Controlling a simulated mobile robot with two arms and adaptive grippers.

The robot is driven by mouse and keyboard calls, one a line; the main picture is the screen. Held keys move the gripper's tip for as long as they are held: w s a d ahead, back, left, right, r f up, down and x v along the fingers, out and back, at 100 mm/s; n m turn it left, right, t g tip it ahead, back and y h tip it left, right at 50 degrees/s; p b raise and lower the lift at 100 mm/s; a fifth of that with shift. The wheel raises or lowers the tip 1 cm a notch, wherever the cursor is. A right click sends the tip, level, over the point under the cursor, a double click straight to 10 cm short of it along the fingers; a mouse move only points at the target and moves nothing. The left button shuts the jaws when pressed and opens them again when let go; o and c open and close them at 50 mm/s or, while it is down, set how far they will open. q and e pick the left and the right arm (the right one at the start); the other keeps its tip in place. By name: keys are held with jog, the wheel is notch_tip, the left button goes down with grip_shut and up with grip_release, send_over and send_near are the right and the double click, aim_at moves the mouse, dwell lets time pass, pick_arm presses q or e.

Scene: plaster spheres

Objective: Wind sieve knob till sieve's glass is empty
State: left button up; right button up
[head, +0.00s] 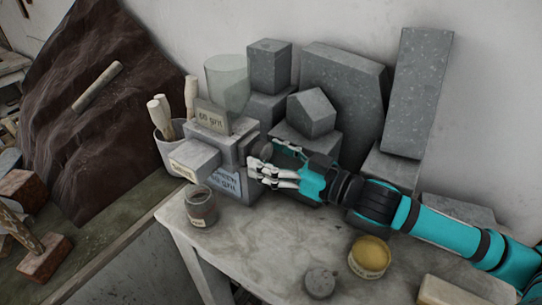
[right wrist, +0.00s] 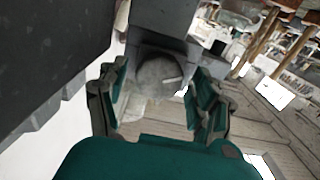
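The sieve (head: 214,150) is a grey block machine on the table, with labels on its front. Its clear glass (head: 227,82) stands on top; the upper part looks see-through, and its bottom is hidden behind a label plate. The round grey knob (right wrist: 157,78) shows ahead in the right wrist view, between my right gripper's fingers (right wrist: 157,98). In the head view the right gripper (head: 276,164) is at the sieve's right side, fingers apart. I cannot tell whether they touch the knob. A jar (head: 201,207) stands below the sieve's spout (head: 194,161). My left gripper is out of view.
Grey stone blocks (head: 340,90) crowd behind my right arm. A yellow-topped tin (head: 369,258) and a round grey lump (head: 319,283) sit on the front of the table (head: 262,245). A pot of wooden-handled tools (head: 165,120) stands left of the sieve.

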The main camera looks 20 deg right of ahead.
jog(key=c, duration=0.9)
jog(key=shift+c, duration=0.2)
jog(key=n, duration=0.4)
jog(key=shift+p, duration=0.35)
jog(key=n, duration=0.4)
jog(key=shift+r+n, duration=0.1)
jog(key=shift+n, duration=0.2)
jog(key=n+p, duration=0.1)
jog(key=n, duration=0.6)
jog(key=shift+d, duration=0.1)
jog(key=n, duration=0.3)
jog(key=shift+r+n, duration=0.1)
jog(key=shift+n, duration=1.9)
jog(key=shift+p, duration=0.3)
